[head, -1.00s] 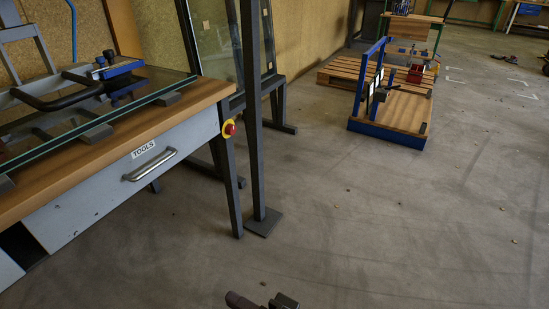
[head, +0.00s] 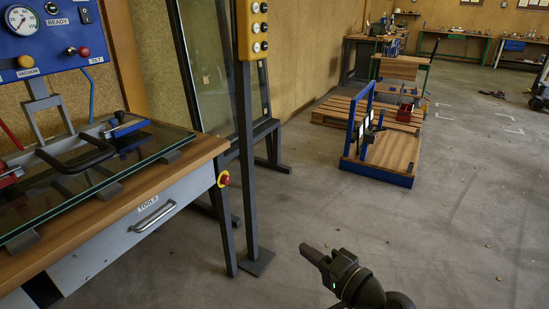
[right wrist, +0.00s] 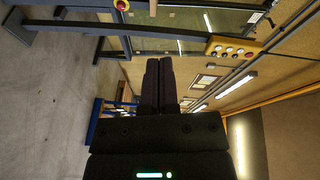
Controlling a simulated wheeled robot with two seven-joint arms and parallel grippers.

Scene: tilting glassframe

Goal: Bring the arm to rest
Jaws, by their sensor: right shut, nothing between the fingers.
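My right gripper (head: 306,250) shows at the bottom centre of the head view, above bare floor and to the right of the grey post. It is shut and empty. In the right wrist view its two dark fingers (right wrist: 159,66) lie side by side with nothing between them. My left gripper is not in the head view.
A workbench (head: 120,212) with a glass pane and a drawer stands at the left. A grey post (head: 245,170) with a yellow button box (head: 253,30) stands beside it. A blue-framed cart (head: 385,160) stands farther back. The floor (head: 420,240) at right is open.

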